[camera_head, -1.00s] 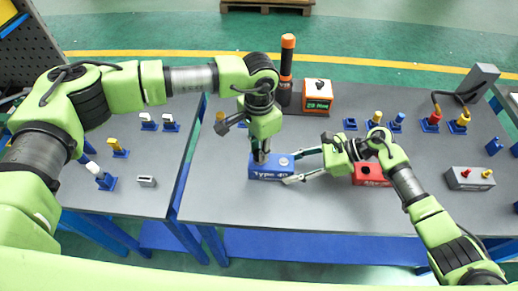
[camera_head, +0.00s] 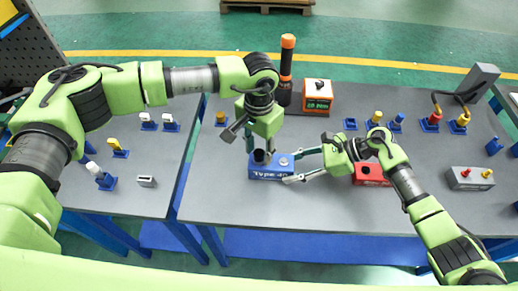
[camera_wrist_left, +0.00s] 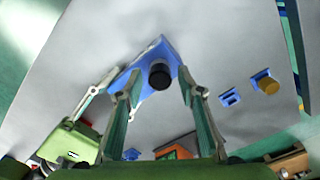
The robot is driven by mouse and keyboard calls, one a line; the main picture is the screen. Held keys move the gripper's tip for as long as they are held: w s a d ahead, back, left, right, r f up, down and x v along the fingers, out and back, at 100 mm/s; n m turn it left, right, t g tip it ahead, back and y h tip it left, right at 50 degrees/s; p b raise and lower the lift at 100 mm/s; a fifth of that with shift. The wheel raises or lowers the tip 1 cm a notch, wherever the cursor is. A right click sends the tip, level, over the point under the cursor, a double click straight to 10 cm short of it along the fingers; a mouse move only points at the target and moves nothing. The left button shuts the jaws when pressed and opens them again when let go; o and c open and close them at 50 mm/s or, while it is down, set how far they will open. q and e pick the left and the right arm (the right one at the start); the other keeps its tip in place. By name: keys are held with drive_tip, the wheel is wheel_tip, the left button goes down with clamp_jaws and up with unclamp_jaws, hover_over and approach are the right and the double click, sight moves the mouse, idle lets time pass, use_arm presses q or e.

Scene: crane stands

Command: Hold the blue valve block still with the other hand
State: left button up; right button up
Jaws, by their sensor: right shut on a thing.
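The blue valve block (camera_head: 268,173), lettered "Type 40", lies on the grey table in the head view. A black cylindrical piece (camera_head: 260,157) stands upright on its left part, with a pale round fitting (camera_head: 283,162) to its right. My right gripper (camera_head: 292,166) is shut on the block, its long fingers reaching in from the right. My left gripper (camera_head: 262,150) is open above the block, fingers on either side of the black piece. The left wrist view shows these spread fingers (camera_wrist_left: 158,88), the black piece (camera_wrist_left: 159,75) and part of the blue block (camera_wrist_left: 168,52).
A red block (camera_head: 368,173) sits right of the blue one, partly behind my right arm. A black-and-orange cylinder (camera_head: 286,70) and an orange display box (camera_head: 317,95) stand behind. A grey block (camera_head: 470,179) is at right. The table's front is clear.

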use_arm(q)
drive_tip(key=n, duration=1.7)
drive_tip(key=shift+n, duration=0.3)
drive_tip(key=n, duration=0.5)
clamp_jaws()
drive_tip(key=m, duration=0.5)
